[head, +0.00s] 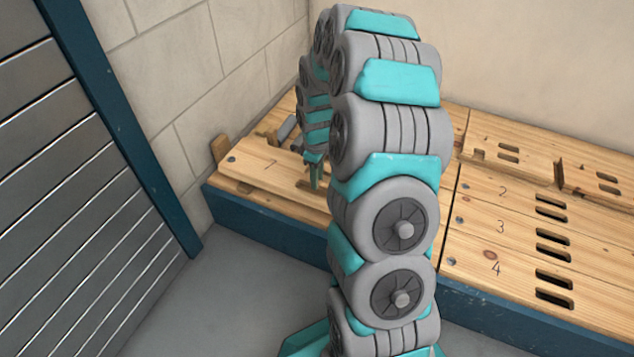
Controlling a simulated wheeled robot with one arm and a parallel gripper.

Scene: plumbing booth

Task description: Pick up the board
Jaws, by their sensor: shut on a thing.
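A wooden board (262,174) with a number, perhaps a 1 or 7, lies at the left end of the wooden deck. It looks slightly raised or askew, with a darker gap under its front edge. My gripper (315,181) points down at the right part of this board, and its teal fingers are shut on it. The exact contact is small, and my arm hides the board's right end.
More boards numbered 2, 3 (500,226) and 4 (490,268), with slots, lie to the right on the deck. A wooden block (220,148) stands by the wall. A blue-framed slatted shutter (60,190) is at left. Grey floor (250,295) is clear in front.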

